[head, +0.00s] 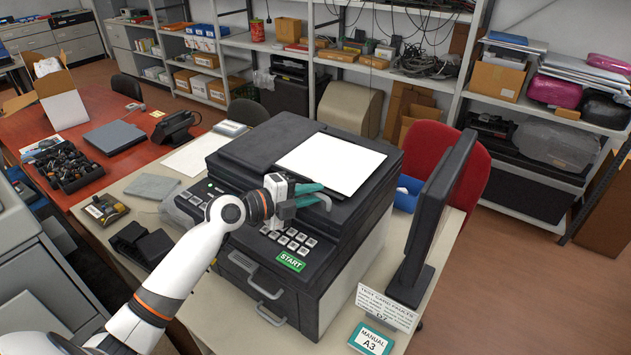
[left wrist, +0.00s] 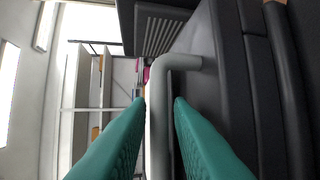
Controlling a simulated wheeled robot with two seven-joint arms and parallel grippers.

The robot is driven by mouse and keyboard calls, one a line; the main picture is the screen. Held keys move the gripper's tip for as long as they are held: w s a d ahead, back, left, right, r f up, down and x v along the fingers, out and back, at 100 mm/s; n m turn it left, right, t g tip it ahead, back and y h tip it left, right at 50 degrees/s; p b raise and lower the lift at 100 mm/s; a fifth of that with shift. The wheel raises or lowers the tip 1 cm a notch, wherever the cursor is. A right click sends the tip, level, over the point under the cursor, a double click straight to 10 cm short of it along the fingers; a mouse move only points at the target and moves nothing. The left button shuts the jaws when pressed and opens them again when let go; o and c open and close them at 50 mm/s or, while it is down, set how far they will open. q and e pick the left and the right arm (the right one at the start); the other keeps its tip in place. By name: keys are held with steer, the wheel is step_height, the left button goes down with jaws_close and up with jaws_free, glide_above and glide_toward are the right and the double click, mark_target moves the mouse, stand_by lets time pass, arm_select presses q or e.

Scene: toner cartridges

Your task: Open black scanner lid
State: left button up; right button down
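The black scanner (head: 300,170) stands on the beige table with its lid shut, and a white sheet (head: 332,163) lies on top of the lid. My left gripper (head: 318,195) has teal fingers and is at the lid's front edge, above the keypad. In the left wrist view, the grey lid handle (left wrist: 158,120) runs between the two fingertips (left wrist: 161,103). The fingers are apart, with a narrow gap visible beside the handle, so I see them around it rather than clamped. The head view mostly hides the handle behind the gripper. My right gripper is not in view.
A monitor (head: 433,215) stands right of the scanner, close to it. A printed notice (head: 387,306) and a manual card (head: 371,340) are at the table's front right. A red chair (head: 440,155) is behind. Shelves line the back wall.

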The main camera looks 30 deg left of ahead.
arm_select(q)
steer(key=shift+w+d, duration=0.25)
steer(key=shift+w, duration=0.15)
steer(key=shift+f, duration=0.1)
steer(key=shift+w, duration=0.1)
jaws_close()
